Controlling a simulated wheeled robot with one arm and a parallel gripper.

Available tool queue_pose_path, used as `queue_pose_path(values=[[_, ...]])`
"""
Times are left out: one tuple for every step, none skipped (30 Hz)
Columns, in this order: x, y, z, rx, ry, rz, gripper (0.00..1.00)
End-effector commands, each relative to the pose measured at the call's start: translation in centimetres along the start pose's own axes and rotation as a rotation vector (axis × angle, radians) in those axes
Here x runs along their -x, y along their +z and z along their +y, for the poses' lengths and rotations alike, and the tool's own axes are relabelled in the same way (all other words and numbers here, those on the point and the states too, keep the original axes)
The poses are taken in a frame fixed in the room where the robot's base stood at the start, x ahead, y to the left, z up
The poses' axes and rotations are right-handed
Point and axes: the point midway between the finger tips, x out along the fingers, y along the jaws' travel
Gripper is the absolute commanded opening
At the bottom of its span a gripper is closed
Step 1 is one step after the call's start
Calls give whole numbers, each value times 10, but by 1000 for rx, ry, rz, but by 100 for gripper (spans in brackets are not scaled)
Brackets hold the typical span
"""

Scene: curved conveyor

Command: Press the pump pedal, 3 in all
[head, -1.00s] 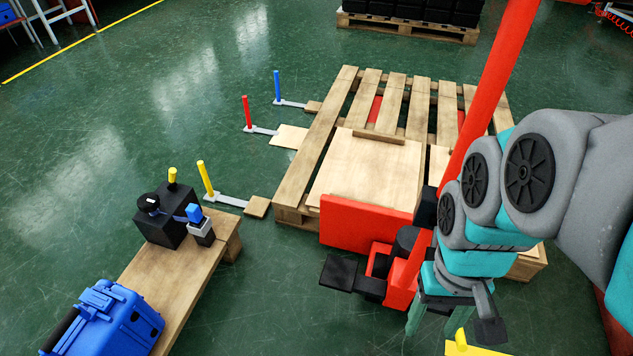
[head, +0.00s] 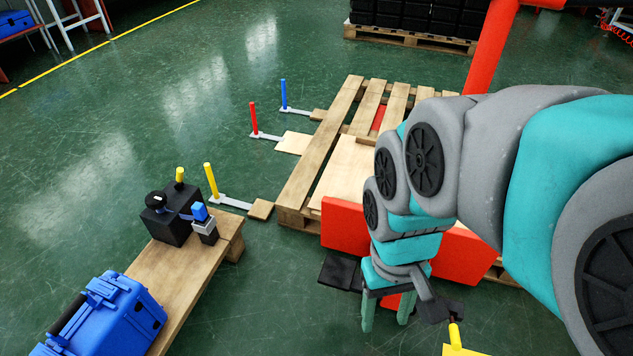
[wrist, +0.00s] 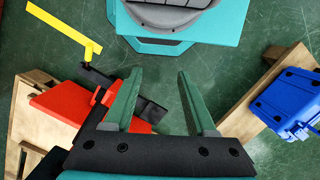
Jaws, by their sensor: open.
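A black pedal pad (head: 338,270) sits low at the near side of a red pallet jack (head: 345,224). In the wrist view the pad (wrist: 152,111) appears between my fingers, nearer the left one, with floor around it. My gripper (head: 386,322) is open and empty in front of the jack, fingers pointing down. It also shows in the wrist view (wrist: 160,74). I cannot tell its height above the pad. My arm hides much of the jack's column and base.
A wooden pallet (head: 322,150) stands behind the jack. A wooden bench (head: 190,275) at left carries a blue case (head: 110,315) and a black box (head: 170,225). Yellow, red and blue posts stand left of the pallet. A yellow part (head: 455,337) is at the bottom right. Floor between bench and jack is clear.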

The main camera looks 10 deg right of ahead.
Motion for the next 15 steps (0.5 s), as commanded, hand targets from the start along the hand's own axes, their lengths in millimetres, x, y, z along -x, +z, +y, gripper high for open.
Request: queue_pose_path(values=[[0, 0, 0, 0, 0, 0, 49], [0, 0, 0, 0, 0, 0, 46], [0, 0, 0, 0, 0, 0, 42], [0, 0, 0, 0, 0, 0, 38], [0, 0, 0, 0, 0, 0, 35], [0, 0, 0, 0, 0, 0, 30], [0, 0, 0, 0, 0, 0, 27], [0, 0, 0, 0, 0, 0, 24], [0, 0, 0, 0, 0, 0, 19], [0, 0, 0, 0, 0, 0, 16], [0, 0, 0, 0, 0, 0, 12], [0, 0, 0, 0, 0, 0, 8], [0, 0, 0, 0, 0, 0, 4], [0, 0, 0, 0, 0, 0, 1], [0, 0, 0, 0, 0, 0, 0]])
